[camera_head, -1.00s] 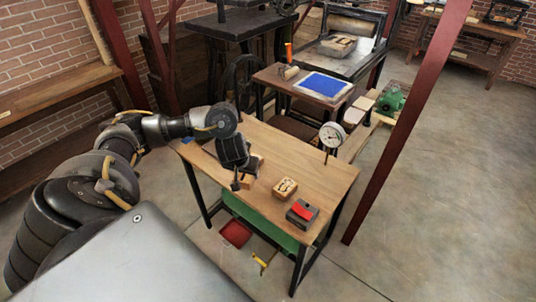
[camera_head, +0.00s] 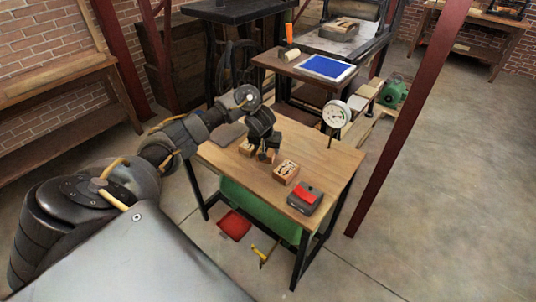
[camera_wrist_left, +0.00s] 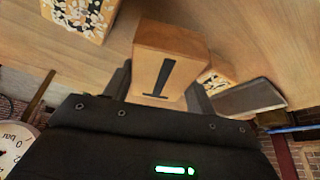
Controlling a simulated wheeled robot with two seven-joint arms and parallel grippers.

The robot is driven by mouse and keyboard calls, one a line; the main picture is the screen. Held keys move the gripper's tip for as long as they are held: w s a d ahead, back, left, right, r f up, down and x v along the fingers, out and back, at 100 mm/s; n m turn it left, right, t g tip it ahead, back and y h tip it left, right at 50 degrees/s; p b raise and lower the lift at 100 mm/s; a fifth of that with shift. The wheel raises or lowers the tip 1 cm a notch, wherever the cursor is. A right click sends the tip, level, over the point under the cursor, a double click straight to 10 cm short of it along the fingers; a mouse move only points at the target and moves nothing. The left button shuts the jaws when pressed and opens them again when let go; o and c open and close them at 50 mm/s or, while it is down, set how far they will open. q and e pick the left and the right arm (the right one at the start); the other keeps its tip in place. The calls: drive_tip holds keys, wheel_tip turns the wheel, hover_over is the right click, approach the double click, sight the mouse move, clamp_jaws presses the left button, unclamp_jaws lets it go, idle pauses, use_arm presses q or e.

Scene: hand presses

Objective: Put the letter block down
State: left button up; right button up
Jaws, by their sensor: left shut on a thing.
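My left gripper (camera_head: 265,152) is over the wooden table (camera_head: 325,163), pointing down. In the left wrist view its dark fingers (camera_wrist_left: 160,88) are shut on the letter block (camera_wrist_left: 181,42), a plain wooden cube with a black bar-shaped letter on the face towards the camera. In the head view the gripper mostly hides this block, low over the tabletop; I cannot tell whether it touches the wood. My right gripper is not in view.
A floral-patterned block (camera_head: 286,172) stands right of the gripper, and another small block (camera_head: 246,148) close on its left. A grey slab (camera_head: 230,134) lies at the table's left end. A red-and-grey item (camera_head: 306,200) and a dial gauge (camera_head: 336,114) stand further right.

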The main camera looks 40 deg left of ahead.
sight(268, 153)
use_arm(q)
drive_tip(key=f, duration=0.2)
drive_tip(key=f+b, duration=0.1)
drive_tip(key=shift+w+f, duration=0.1)
drive_tip(key=shift+w, duration=0.15)
drive_tip(key=shift+f, duration=0.15)
drive_tip(key=shift+f, duration=0.1)
drive_tip(key=o, duration=1.1)
